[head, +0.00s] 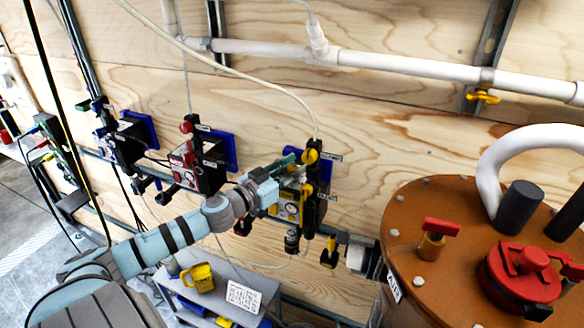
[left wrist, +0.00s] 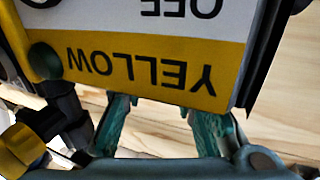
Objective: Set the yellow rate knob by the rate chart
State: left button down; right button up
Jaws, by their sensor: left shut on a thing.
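The yellow unit (head: 288,208) is on the plywood wall at mid-picture, with a gauge and yellow fittings. My left gripper (head: 286,164) reaches its upper left side in the head view. In the left wrist view, its two teal fingers (left wrist: 160,118) run behind the unit's upside-down "YELLOW" plate (left wrist: 140,72). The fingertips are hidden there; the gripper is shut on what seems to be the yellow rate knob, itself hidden. A white printed sheet (head: 243,296), perhaps the rate chart, is on the grey cart; its text is too small to read. My right gripper is not in view.
A red unit (head: 190,170) is left of the yellow one, with further units beyond. A brown tank (head: 420,215) with red fittings stands close at right. Hoses hang around the units.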

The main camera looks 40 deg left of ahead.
pick_arm(q)
jog(key=shift+m+h+p, duration=0.4)
jog(key=shift+h+p, duration=0.2)
jog(key=shift+p, duration=0.6)
jog(key=shift+m+h, duration=0.3)
jog(key=shift+h, duration=0.1)
jog(key=m+h+b, duration=0.1)
jog(key=h+b, duration=0.1)
jog(key=b, duration=0.1)
jog(key=m+g+h+b, duration=0.1)
jog(key=h+b, duration=0.1)
jog(key=b, duration=0.2)
jog(key=m+g+h+b, duration=0.1)
jog(key=m+h+b, duration=0.1)
jog(key=b, duration=0.1)
jog(key=shift+w+f, duration=0.1)
jog(key=shift+f, duration=0.25)
jog(key=shift+r+m+g+h+b, duration=0.15)
jog(key=shift+m+g+h+b, duration=0.25)
jog(key=shift+h+b, duration=0.1)
jog(key=shift+r+m+g+h, duration=0.2)
jog(key=shift+m+g+h, duration=0.4)
jog(key=shift+g+h, duration=0.15)
jog(key=shift+m+g+h+b, duration=0.3)
jog(key=shift+m+g+h, duration=0.45)
jog(key=shift+h, duration=0.1)
jog(key=shift+f+m+g+h, duration=0.1)
jog(key=shift+m+g+h, duration=0.15)
jog(key=shift+g+h, duration=0.05)
